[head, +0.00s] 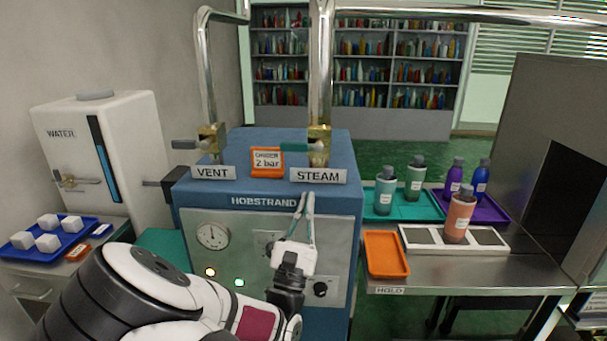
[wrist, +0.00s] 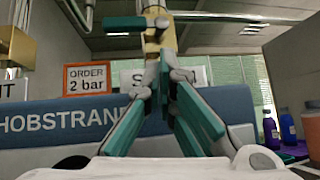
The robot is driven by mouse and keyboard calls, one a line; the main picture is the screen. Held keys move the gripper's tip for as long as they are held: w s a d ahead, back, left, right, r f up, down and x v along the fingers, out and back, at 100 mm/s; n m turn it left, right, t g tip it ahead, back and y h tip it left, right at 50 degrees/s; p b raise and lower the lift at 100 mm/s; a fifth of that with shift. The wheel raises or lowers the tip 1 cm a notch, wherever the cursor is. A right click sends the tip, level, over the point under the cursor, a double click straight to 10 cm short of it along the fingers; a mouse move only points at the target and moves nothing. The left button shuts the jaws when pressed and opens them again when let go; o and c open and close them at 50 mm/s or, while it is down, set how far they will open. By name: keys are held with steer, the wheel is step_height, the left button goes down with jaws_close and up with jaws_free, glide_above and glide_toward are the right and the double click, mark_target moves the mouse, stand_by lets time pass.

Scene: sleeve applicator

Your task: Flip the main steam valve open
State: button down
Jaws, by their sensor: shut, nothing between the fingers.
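The steam valve (head: 319,146) is a brass body on the right pipe above the STEAM label (head: 318,176). Its teal lever (head: 294,147) points left, across the pipe. In the wrist view the brass valve (wrist: 158,38) is straight ahead and its teal lever (wrist: 125,22) also points left. My gripper (head: 308,194) is shut and empty, with its fingers pointing up in front of the blue cabinet, below the STEAM label. In the wrist view the fingertips (wrist: 163,70) appear just below the valve and partly cover the STEAM label.
The VENT valve (head: 212,140) has a grey lever (head: 185,145) pointing left. An orange ORDER 2 bar sign (head: 267,161) stands between the valves. The HOBSTRAND cabinet (head: 200,205) carries a gauge (head: 212,236). Bottles and trays occupy the steel table (head: 450,269) at right.

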mark_target(302, 146)
steer(key=a+n+y, duration=0.1)
steer(key=y, duration=0.1)
steer(key=a+f+n+t+y, duration=0.1)
steer(key=n+y, duration=0.1)
steer(key=s+a+n+y, duration=0.1)
steer(key=shift+s+a+f+y, duration=0.1)
steer(key=shift+a+f+y, duration=0.2)
steer(key=shift+y, duration=0.1)
steer(key=x, duration=1)
steer(key=shift+s+r+p, duration=0.1)
steer(key=shift+p, duration=0.2)
